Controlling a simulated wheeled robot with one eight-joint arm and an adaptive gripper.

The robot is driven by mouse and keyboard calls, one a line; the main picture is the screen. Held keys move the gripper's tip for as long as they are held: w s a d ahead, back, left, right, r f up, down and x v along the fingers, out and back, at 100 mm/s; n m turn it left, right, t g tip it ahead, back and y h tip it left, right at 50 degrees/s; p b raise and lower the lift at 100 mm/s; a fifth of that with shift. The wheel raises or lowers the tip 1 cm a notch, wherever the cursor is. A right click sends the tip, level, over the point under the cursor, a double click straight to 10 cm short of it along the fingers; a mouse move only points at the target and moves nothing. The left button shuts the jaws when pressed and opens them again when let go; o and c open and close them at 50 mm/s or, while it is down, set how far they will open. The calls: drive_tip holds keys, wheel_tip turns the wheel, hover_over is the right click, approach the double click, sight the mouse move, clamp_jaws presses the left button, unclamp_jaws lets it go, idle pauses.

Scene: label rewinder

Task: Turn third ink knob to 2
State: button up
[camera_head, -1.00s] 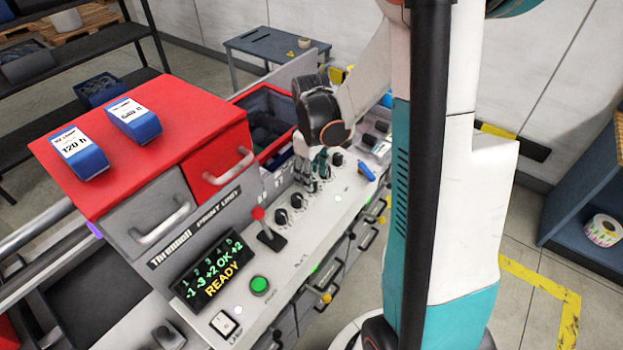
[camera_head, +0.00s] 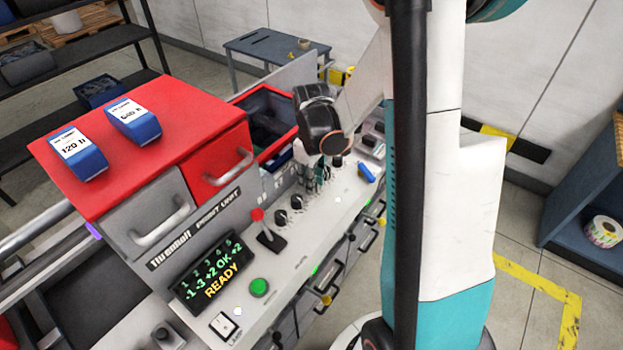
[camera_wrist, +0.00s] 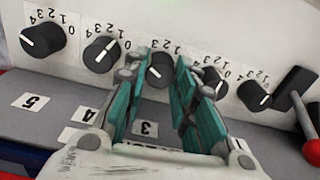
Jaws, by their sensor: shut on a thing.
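The third ink knob (camera_wrist: 159,72) is a black dial in the middle of the row in the wrist view, above the label 3 (camera_wrist: 146,128). A white pointer mark shows on its face; the setting is hard to read because the fingers cover part of the scale. My gripper (camera_wrist: 158,82) has its teal fingers on both sides of this knob, shut on it. In the head view my gripper (camera_head: 318,178) reaches down to the knob row and hides the third knob.
Neighbouring knobs, the fourth (camera_wrist: 102,54) and second (camera_wrist: 214,82), stand close on either side of the fingers. A red-tipped lever (camera_head: 267,232) and a green button (camera_head: 259,287) are on the same panel. Blue boxes (camera_head: 78,154) lie on the red cabinet top.

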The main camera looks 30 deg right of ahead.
drive_tip(key=shift+m, duration=0.3)
drive_tip(key=m+b, duration=0.3)
drive_tip(key=m, duration=0.2)
drive_tip(key=shift+f+m, duration=0.1)
drive_tip(key=shift+m, duration=0.2)
drive_tip(key=m+b, duration=0.1)
drive_tip(key=m, duration=0.4)
drive_tip(key=shift+b, duration=0.4)
drive_tip(key=shift+m, duration=0.3)
drive_tip(key=o, duration=1.1)
wheel_tip(320, 180, up, 12)
drive_tip(key=shift+r, duration=0.1)
drive_tip(key=shift+a, duration=0.1)
